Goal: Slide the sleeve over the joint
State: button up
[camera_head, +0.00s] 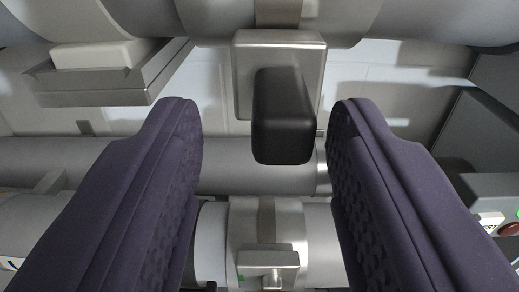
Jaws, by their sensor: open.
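My gripper (264,106) is open, with its two dark purple padded fingers at the left and right. A black block-shaped handle (283,120) on a silver metal plate (243,80) shows in the gap between the fingertips, touching neither finger in the picture. The plate hangs at a large grey tube (210,18) along the top, which has a brownish band (278,12) above the plate. I cannot tell for sure which part is the sleeve, and no joint is clearly visible.
A lower grey tube (245,165) crosses behind the fingers. Below it, a metal collar (266,225) carries a small latch block (268,262). A metal bracket with a pale block (100,54) juts out at upper left. A grey box with a red button (509,229) stands at right.

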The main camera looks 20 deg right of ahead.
jog(key=b+v, duration=0.1)
jog(key=v, duration=0.4)
jog(key=shift+s+a, duration=0.2)
jog(key=shift+s, duration=0.15)
